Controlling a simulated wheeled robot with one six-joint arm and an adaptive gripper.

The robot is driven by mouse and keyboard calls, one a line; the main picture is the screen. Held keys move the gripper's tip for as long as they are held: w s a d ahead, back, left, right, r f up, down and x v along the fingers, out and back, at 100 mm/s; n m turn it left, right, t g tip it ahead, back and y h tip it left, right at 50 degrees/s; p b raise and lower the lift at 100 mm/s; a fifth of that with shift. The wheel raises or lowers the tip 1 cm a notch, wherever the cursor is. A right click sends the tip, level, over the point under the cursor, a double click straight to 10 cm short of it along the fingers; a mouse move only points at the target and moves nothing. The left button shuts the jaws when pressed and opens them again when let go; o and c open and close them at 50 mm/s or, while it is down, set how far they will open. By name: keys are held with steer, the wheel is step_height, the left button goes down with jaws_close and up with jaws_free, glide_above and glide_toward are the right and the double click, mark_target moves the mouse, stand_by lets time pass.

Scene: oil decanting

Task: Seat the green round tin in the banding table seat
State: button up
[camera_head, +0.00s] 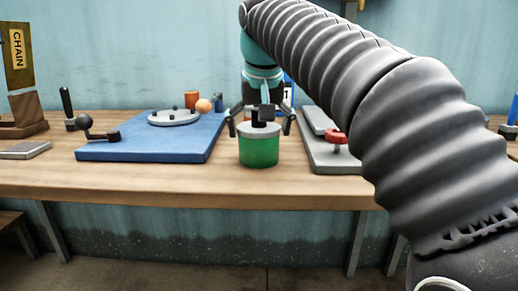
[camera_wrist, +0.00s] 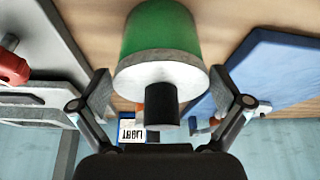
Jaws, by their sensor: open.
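The green round tin (camera_head: 259,150) stands upright on the wooden table near its front edge, with a pale lid and a black knob on top. In the wrist view the tin (camera_wrist: 160,32) shows with its black knob (camera_wrist: 161,105) between the finger lines. My gripper (camera_head: 260,122) is open above the tin, its fingers spread on either side of the lid and knob. In the wrist view the fingers of my gripper (camera_wrist: 160,92) look clear of the tin. A blue board (camera_head: 150,143) to the left carries a grey round plate (camera_head: 174,117), which may be the banding table seat.
A black-knobbed lever (camera_head: 98,131) stands on the blue board's left part. An orange cylinder (camera_head: 191,99) and an orange ball (camera_head: 204,105) are near the plate. A grey fixture with a red knob (camera_head: 337,137) is right of the tin. A label card (camera_wrist: 132,131) stands behind.

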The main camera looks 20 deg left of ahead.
steer(key=shift+x, duration=0.8)
steer(key=shift+r, duration=0.1)
steer(key=c, duration=1.3)
